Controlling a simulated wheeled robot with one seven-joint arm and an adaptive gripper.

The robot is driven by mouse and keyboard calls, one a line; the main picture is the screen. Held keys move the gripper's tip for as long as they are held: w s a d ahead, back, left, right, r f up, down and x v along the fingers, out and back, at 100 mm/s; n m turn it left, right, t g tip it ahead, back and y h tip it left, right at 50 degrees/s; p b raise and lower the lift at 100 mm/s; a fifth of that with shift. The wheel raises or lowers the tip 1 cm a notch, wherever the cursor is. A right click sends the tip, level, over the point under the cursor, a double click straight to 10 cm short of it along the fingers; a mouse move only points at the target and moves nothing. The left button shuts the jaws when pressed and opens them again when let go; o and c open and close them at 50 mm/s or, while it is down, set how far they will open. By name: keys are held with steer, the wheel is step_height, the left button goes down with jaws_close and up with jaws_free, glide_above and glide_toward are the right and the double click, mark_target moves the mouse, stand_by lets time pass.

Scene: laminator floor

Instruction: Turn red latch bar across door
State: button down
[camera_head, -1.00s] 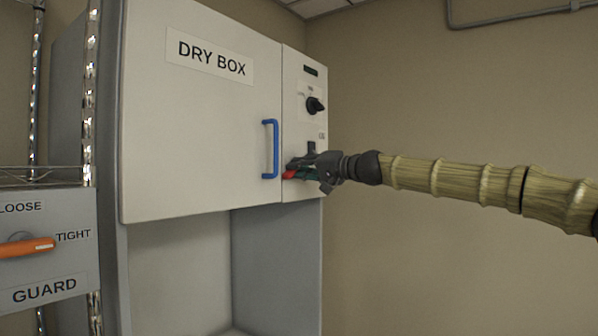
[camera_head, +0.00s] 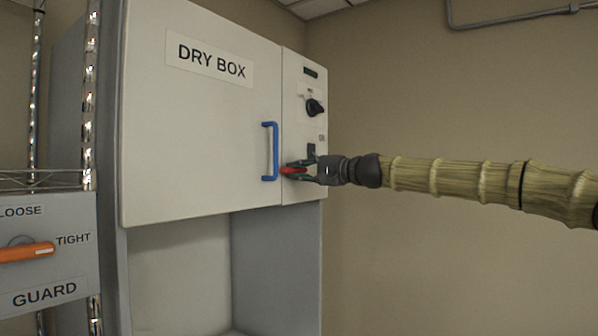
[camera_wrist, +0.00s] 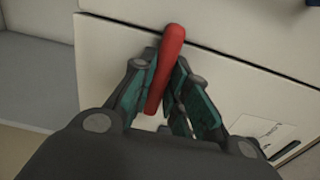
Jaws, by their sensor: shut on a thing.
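The red latch bar (camera_head: 291,170) is on the side panel just right of the dry box door (camera_head: 195,140). It lies nearly level, its left end at the door's right edge. My gripper (camera_head: 297,170) is shut on the bar, one finger above and one below. In the wrist view the red bar (camera_wrist: 168,60) runs between the green-padded fingers of my gripper (camera_wrist: 165,76), and its far end reaches the door seam. The bar's pivot end is hidden by the fingers.
A blue door handle (camera_head: 271,151) stands just left of the bar. A black knob (camera_head: 315,107) is above on the panel (camera_head: 305,75). A guard box (camera_head: 50,272) with an orange lever (camera_head: 28,252) is at lower left. An open bay is below the door.

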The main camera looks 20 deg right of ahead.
stand_by(0.3)
steer(key=c, duration=1.4)
jaws_free()
steer(key=shift+d, duration=0.15)
steer(key=v, duration=1.2)
